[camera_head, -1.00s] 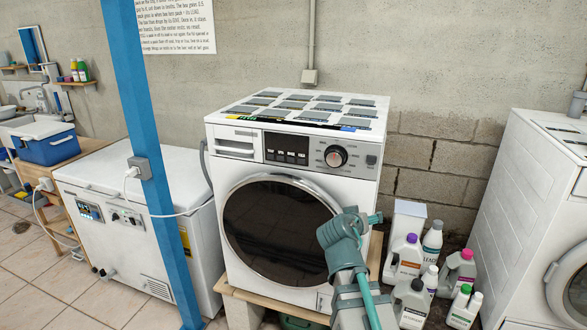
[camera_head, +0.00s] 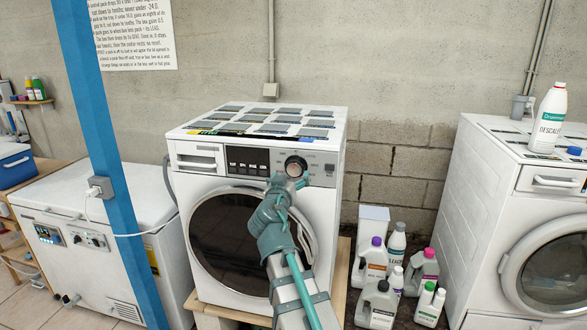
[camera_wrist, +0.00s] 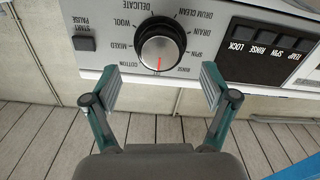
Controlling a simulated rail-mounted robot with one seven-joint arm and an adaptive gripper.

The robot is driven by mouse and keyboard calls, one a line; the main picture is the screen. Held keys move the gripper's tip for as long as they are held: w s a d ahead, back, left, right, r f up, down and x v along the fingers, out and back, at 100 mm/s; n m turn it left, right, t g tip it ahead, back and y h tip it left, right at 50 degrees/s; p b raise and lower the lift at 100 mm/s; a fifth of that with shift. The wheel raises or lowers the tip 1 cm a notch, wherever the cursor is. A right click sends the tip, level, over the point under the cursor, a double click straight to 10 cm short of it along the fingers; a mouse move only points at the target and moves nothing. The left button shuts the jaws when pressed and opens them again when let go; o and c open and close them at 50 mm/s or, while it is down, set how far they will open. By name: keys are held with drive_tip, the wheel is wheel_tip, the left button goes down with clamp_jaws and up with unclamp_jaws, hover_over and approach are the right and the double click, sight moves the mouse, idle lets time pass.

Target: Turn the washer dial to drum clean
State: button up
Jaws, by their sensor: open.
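The washer (camera_head: 212,170) is white with a round dark door and a grey control panel. Its dial (camera_head: 296,166) is a black knob with a silver face. In the wrist view, where the lettering is upside down, the dial (camera_wrist: 160,50) has a red mark pointing down, between COTTON and RINSE. The DRUM CLEAN label (camera_wrist: 194,19) is at the dial's upper right. My gripper (camera_wrist: 161,74) is open and empty, its fingertips spread left and right of the dial, apart from it. In the head view my gripper (camera_head: 287,182) is just below the dial, partly hiding the panel.
A START PAUSE button (camera_wrist: 85,43) and dark display buttons (camera_wrist: 262,38) flank the dial. A blue post (camera_head: 103,150) stands left, by a white chest freezer (camera_head: 85,265). Several bottles (camera_head: 373,262) stand right of the washer, and another washer (camera_head: 480,200) is beyond them.

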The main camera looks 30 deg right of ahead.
sight(294, 171)
drive_tip(key=p+x, duration=0.1)
drive_tip(key=x, duration=0.4)
drive_tip(key=shift+w+d, duration=0.25)
drive_tip(key=c, duration=1.2)
drive_tip(key=shift+o, duration=0.2)
